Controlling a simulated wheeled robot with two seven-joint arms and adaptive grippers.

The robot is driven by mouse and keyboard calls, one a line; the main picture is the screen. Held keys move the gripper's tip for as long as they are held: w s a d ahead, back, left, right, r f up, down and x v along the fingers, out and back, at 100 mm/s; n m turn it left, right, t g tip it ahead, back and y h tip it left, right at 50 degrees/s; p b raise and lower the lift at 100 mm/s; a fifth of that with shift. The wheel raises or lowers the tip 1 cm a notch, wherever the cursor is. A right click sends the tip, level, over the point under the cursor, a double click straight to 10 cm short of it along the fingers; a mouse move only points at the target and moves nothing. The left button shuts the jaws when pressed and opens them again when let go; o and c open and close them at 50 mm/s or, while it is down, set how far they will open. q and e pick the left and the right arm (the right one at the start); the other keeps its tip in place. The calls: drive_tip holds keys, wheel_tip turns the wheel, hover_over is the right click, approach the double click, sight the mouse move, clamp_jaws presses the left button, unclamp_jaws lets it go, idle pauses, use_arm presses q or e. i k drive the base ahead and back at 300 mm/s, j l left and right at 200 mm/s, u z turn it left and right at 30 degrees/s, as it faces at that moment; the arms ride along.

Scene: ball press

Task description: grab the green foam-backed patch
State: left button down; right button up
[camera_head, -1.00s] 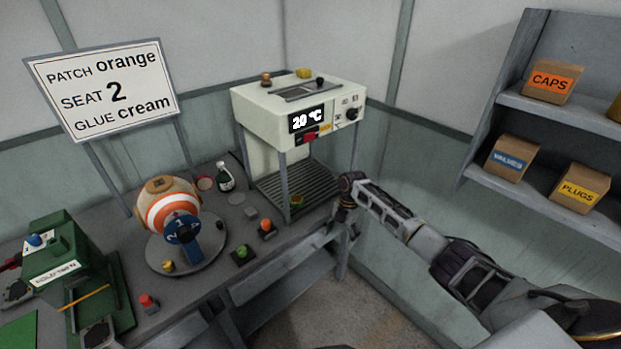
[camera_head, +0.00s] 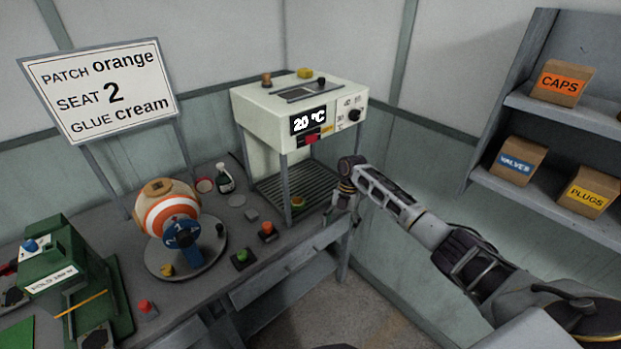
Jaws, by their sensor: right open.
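The green patch (camera_head: 241,257) is a small green knob-like piece on a dark square base, lying on the workbench (camera_head: 205,290) in front of the round stand. An orange-topped patch (camera_head: 267,231) lies just behind and right of it. My right gripper (camera_head: 334,217) comes in from the right and hangs at the bench's right end, beside the press's lower rack. It is open, small in view and clear of the green patch, well to its right. My left gripper is not in view.
The white press (camera_head: 262,118) reads 20 °C. The striped ball (camera_head: 168,213) sits on a round stand (camera_head: 213,255). A red-topped piece (camera_head: 146,307), a bottle (camera_head: 224,177) and a green machine (camera_head: 50,270) are on the bench. A sign (camera_head: 100,88) asks for patch orange. A shelf (camera_head: 560,119) holds boxes.

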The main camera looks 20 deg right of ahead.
sight(297, 203)
drive_tip(key=i, duration=0.95)
